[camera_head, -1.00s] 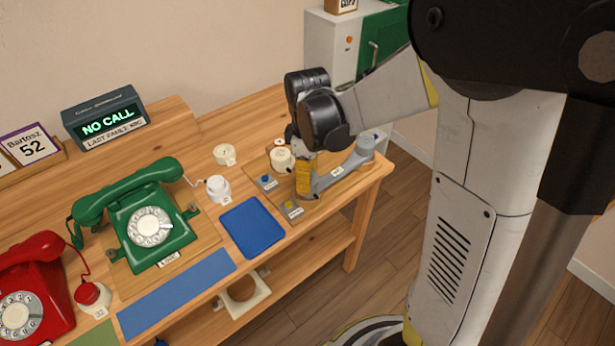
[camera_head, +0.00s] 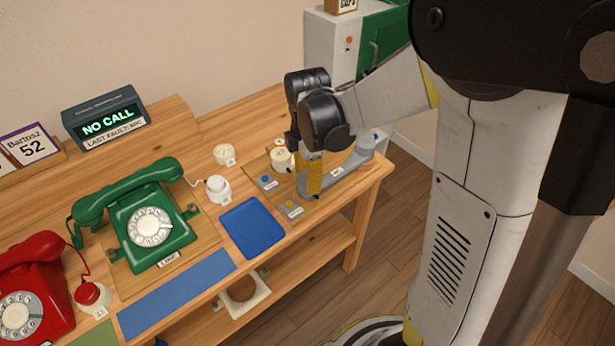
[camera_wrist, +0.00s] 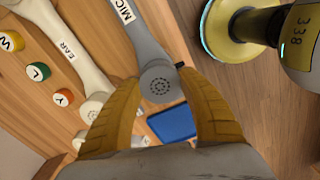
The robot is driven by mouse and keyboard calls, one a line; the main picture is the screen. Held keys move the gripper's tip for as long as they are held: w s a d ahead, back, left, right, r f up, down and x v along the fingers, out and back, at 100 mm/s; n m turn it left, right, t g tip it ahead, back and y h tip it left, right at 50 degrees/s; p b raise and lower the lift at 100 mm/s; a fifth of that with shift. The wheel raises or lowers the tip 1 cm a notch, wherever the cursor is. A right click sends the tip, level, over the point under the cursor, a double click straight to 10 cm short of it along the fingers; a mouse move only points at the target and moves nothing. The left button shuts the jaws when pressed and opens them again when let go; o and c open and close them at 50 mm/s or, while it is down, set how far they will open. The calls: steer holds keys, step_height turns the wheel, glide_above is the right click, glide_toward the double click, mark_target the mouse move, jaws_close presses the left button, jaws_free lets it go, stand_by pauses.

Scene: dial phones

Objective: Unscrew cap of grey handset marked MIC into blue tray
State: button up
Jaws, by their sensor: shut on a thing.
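The grey handset (camera_head: 345,172) lies on a wooden board at the right end of the bench. In the wrist view its grey body (camera_wrist: 150,50) bears a MIC label, and its round perforated cap (camera_wrist: 158,85) sits at the handset's near end. My gripper (camera_head: 312,194) is over this end; in the wrist view its yellow fingers (camera_wrist: 160,80) are shut on the cap from both sides. The cap is hidden by the fingers in the head view. The blue tray (camera_head: 252,228) is empty, left of the gripper; it also shows in the wrist view (camera_wrist: 172,123).
A green phone (camera_head: 150,225) and a red phone (camera_head: 35,290) stand to the left. White round pieces (camera_head: 218,188) and a cream part (camera_head: 282,160) are near the gripper. A pale handle marked EAR (camera_wrist: 75,60) lies beside the grey handset. The bench's front edge is close.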

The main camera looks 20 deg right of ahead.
steer(key=n, duration=0.5)
steer(key=shift+n, duration=0.3)
steer(key=shift+r, duration=0.15)
steer(key=shift+r+p, duration=2.6)
steer(key=shift+r, duration=0.55)
